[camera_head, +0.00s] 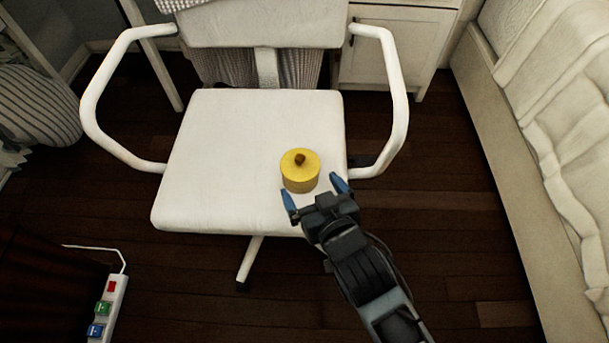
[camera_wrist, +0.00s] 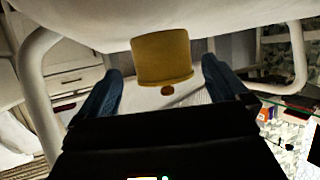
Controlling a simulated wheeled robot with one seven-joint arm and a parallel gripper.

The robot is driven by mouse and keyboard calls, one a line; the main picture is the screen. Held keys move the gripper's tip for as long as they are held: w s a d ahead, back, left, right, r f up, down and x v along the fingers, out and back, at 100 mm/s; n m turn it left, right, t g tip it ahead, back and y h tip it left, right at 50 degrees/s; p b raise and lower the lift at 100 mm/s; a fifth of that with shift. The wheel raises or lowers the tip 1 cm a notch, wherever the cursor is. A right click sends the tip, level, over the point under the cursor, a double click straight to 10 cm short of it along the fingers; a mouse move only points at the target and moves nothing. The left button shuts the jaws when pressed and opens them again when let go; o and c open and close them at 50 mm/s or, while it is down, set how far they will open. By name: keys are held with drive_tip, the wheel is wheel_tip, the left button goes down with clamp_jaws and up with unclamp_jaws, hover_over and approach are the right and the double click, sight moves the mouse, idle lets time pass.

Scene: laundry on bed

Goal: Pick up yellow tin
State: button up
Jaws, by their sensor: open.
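The yellow tin (camera_head: 300,175) is a short round can with a small brown knob on its lid. It stands upright on the white chair's seat (camera_head: 225,150), near the front right part. My gripper (camera_head: 315,190) is open at the front edge of the seat, with its blue fingertips just in front of the tin. In the wrist view the tin (camera_wrist: 161,57) appears upside down, between and beyond the two fingers of my gripper (camera_wrist: 162,80). No contact between the fingers and the tin is visible.
The chair's right armrest (camera_head: 398,100) rises right of the tin, and the left armrest (camera_head: 95,95) is farther off. A bed (camera_head: 530,170) stands at the right. A white cabinet (camera_head: 395,50) is behind. A power strip (camera_head: 112,305) lies at the lower left.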

sight(306, 184)
drive_tip(key=b+x, duration=0.2)
drive_tip(key=x, duration=0.2)
drive_tip(key=shift+a+f, duration=0.15)
drive_tip(key=shift+f, duration=0.2)
drive_tip(key=shift+w+a+f, duration=0.15)
drive_tip(key=shift+w+a, duration=0.05)
drive_tip(key=shift+w, duration=0.3)
drive_tip(key=shift+c, duration=0.4)
drive_tip(key=c, duration=1.1)
